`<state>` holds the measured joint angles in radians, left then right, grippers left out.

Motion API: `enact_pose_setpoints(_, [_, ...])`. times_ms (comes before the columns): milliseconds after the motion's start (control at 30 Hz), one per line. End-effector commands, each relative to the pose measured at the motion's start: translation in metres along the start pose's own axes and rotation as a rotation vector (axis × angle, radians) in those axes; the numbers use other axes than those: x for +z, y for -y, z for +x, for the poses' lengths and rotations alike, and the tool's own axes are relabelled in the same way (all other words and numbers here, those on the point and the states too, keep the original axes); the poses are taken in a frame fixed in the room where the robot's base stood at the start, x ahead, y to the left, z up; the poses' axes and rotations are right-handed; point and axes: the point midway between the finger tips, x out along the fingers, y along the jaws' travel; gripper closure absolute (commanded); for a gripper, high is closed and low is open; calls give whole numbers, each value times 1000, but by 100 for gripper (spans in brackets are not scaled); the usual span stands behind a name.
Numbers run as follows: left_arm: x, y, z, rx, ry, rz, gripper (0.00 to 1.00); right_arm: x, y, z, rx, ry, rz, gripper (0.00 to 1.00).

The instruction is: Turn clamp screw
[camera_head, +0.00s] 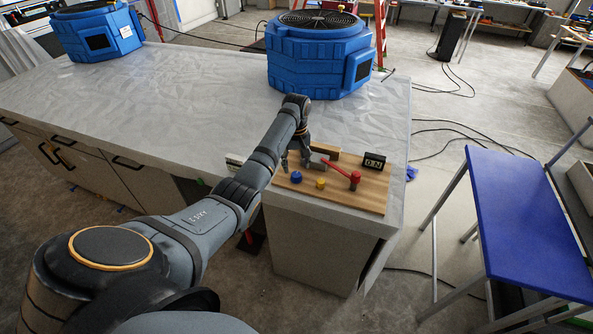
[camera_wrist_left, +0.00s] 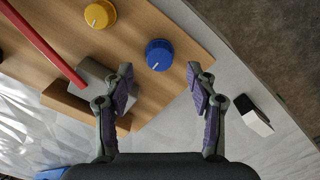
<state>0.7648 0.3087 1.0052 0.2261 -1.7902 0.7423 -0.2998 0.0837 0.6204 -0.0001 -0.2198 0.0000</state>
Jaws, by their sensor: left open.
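A wooden board (camera_head: 335,193) lies at the counter's front right corner. It carries a blue knob (camera_head: 297,177), a yellow knob (camera_head: 320,184) and a red lever (camera_head: 338,171). No part is clearly recognisable as the clamp screw. My left gripper (camera_head: 297,162) points down over the board's left part. In the left wrist view its open, empty fingers (camera_wrist_left: 160,75) stand apart, with the blue knob (camera_wrist_left: 159,55) just beyond the gap between the tips. The yellow knob (camera_wrist_left: 100,14) lies farther off, with the red lever (camera_wrist_left: 45,45) to its left. My right gripper is not in view.
A grey block and a wooden block (camera_wrist_left: 70,105) sit by the left finger. A small black-and-white piece (camera_wrist_left: 254,115) lies right of the fingers. A black sign (camera_head: 374,161) stands at the board's back.

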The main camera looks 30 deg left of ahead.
Motion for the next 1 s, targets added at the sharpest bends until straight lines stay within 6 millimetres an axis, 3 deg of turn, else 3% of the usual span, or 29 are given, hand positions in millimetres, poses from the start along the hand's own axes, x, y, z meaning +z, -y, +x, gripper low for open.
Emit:
enact_pose_setpoints(267, [0, 0, 41, 0, 1, 0, 42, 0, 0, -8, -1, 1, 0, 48])
enact_pose_setpoints(600, [0, 0, 46, 1, -1, 1, 44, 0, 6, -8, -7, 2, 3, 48])
enact_pose_setpoints(1000, [0, 0, 46, 1, -1, 1, 97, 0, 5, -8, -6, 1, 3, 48])
